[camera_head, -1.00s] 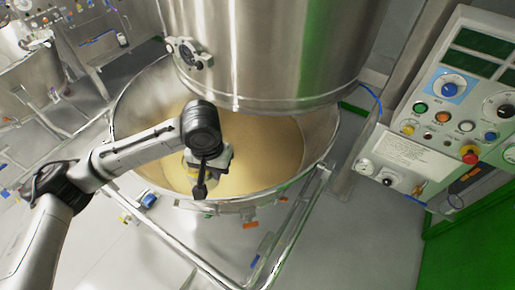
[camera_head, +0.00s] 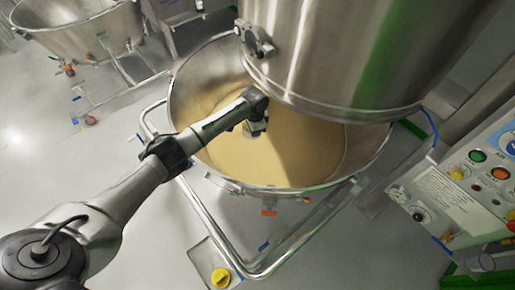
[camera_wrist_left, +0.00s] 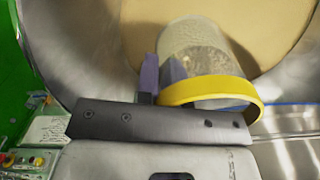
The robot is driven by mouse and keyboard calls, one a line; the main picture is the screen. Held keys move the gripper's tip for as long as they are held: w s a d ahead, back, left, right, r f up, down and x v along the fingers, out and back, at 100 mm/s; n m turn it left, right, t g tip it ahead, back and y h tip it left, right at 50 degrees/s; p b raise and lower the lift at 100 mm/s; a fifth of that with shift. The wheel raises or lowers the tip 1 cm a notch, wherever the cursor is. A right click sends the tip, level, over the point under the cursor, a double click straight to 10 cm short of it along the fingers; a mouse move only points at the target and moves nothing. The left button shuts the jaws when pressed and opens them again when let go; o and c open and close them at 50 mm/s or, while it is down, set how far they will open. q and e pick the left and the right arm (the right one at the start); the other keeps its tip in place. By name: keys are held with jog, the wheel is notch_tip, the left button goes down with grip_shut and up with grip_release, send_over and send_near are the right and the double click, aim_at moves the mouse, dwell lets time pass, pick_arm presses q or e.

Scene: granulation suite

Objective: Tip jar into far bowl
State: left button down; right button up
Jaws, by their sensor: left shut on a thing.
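My left gripper (camera_head: 257,124) reaches over the large steel bowl (camera_head: 205,75), which holds tan powder (camera_head: 300,145). In the left wrist view the gripper's fingers (camera_wrist_left: 161,76) are shut on a clear jar (camera_wrist_left: 195,45) with a yellow rim (camera_wrist_left: 207,91). The jar lies against the backdrop of the powder; its body looks grainy inside, and I cannot tell how much it holds. In the head view the jar is mostly hidden by the gripper. A second steel bowl (camera_head: 85,42) stands at the top left, its inside partly seen. My right gripper is not in view.
A big steel cylinder (camera_head: 340,50) hangs over the back of the powder bowl. A tubular rail (camera_head: 215,235) runs around its front. A control panel (camera_head: 450,190) stands at the right. A yellow round thing (camera_head: 220,277) is at the bottom.

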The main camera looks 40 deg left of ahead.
pick_arm(q)
jog(key=s+a+f+m, duration=0.3)
jog(key=a+f+m, duration=0.6)
jog(key=m, duration=0.7)
jog(key=shift+s+a, duration=0.15)
jog(key=shift+a, duration=0.4)
jog(key=shift+d+p, duration=0.1)
jog(key=shift+p, duration=0.25)
jog(key=d+y+p, duration=0.1)
jog(key=y, duration=0.1)
jog(key=d+y+p, duration=0.1)
jog(key=y, duration=0.1)
jog(key=shift+f, duration=0.4)
jog(key=shift+a+r+t+y, duration=0.15)
jog(key=shift+r+t+y, duration=0.25)
jog(key=shift+y, duration=0.5)
